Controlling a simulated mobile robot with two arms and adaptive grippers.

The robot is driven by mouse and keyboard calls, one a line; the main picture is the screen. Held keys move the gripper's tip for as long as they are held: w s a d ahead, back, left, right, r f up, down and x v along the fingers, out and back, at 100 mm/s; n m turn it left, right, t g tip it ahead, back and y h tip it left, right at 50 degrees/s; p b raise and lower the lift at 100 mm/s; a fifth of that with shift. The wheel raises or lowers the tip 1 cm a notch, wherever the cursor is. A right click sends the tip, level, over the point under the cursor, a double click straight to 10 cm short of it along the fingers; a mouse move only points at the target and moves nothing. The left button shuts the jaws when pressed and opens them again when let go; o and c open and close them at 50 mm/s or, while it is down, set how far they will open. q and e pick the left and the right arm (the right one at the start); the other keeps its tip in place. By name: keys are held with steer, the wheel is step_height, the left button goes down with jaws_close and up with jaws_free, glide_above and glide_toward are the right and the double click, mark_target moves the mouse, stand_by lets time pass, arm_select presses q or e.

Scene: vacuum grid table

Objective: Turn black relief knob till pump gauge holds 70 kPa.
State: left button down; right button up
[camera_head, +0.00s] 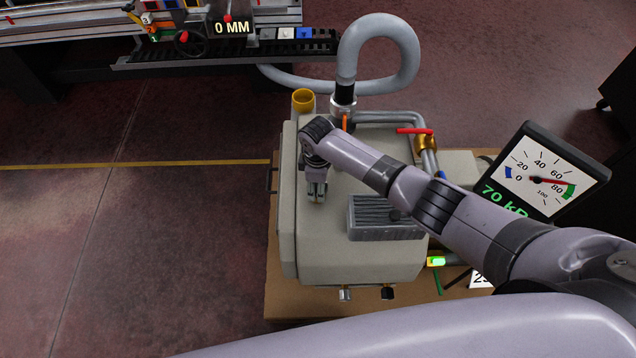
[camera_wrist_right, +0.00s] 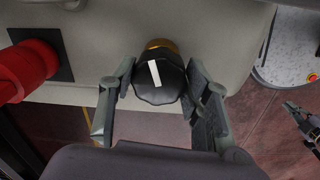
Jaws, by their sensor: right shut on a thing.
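The black relief knob (camera_wrist_right: 158,82) has a white pointer mark and a brass collar, and shows in the right wrist view. My right gripper (camera_wrist_right: 158,108) is shut on it, a finger on each side. In the head view my right gripper (camera_head: 317,194) is over the left part of the beige pump housing (camera_head: 345,260), and the knob is hidden. The pump gauge (camera_head: 545,170) at the right has its red needle between 60 and 80, by the green band. Its green digits read 70, the unit partly covered by my arm. A gripper-like part, possibly my left gripper (camera_wrist_right: 302,122), shows small at the right wrist view's edge.
A red-handled brass valve (camera_head: 425,142) and a grey hose (camera_head: 400,45) stand behind the housing. A ribbed grey block (camera_head: 375,225) sits on its top. A green lamp (camera_head: 436,261) glows at its right. A red fitting (camera_wrist_right: 28,72) is left of the knob. Floor at left is clear.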

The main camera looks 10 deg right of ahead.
steer(key=shift+n, duration=0.3)
steer(key=o, duration=1.2)
steer(key=shift+c, duration=0.2)
step_height(320, 180, up, 12)
steer(key=shift+s, duration=0.2)
steer(key=shift+s, duration=0.1)
